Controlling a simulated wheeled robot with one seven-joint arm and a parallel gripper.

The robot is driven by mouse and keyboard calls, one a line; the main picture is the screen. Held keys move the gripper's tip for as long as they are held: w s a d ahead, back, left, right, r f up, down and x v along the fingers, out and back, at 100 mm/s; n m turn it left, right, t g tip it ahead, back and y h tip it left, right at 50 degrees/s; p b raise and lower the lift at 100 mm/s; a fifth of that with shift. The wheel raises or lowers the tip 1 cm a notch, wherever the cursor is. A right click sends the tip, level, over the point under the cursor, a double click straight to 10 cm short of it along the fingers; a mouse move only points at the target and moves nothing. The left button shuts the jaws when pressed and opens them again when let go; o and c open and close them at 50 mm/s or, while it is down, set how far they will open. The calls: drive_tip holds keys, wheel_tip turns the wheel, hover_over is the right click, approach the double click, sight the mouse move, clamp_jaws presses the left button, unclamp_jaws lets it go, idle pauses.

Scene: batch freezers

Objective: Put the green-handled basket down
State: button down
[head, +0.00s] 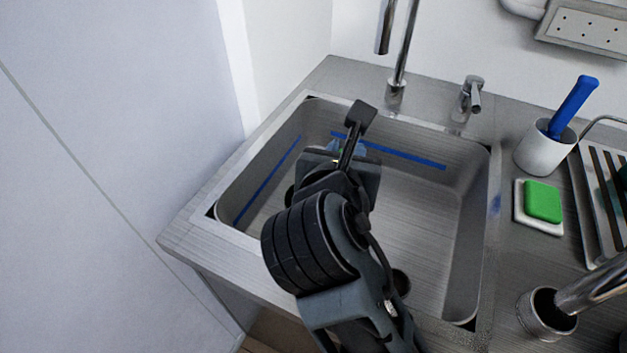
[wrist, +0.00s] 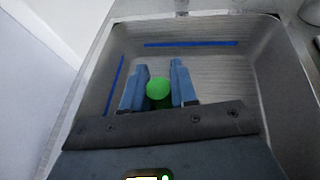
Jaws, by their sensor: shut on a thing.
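My gripper (wrist: 159,86) is shut on the green handle (wrist: 158,90) of the basket, with the round green end showing between the two blue fingers in the wrist view. In the head view my gripper (head: 352,148) is over the sink (head: 440,205), and my own wrist and arm cover most of it. The rest of the basket is hidden, so I cannot tell whether it touches the sink floor. The sink also fills the wrist view (wrist: 250,75).
Blue strips (head: 400,154) run along the sink's back and left walls. A tap (head: 397,90) stands behind it. To the right are a white cup (head: 541,155) with a blue-handled tool (head: 573,107), a green sponge (head: 543,201) and a slotted rack (head: 598,200).

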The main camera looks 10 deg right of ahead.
drive_tip(key=w+a+f, duration=0.2)
drive_tip(key=a+f, duration=0.2)
drive_tip(key=f, duration=0.2)
drive_tip(key=shift+w+f+b, duration=0.3)
drive_tip(key=shift+f, duration=0.2)
drive_tip(key=c, duration=0.9)
unclamp_jaws()
drive_tip(key=v, duration=1.2)
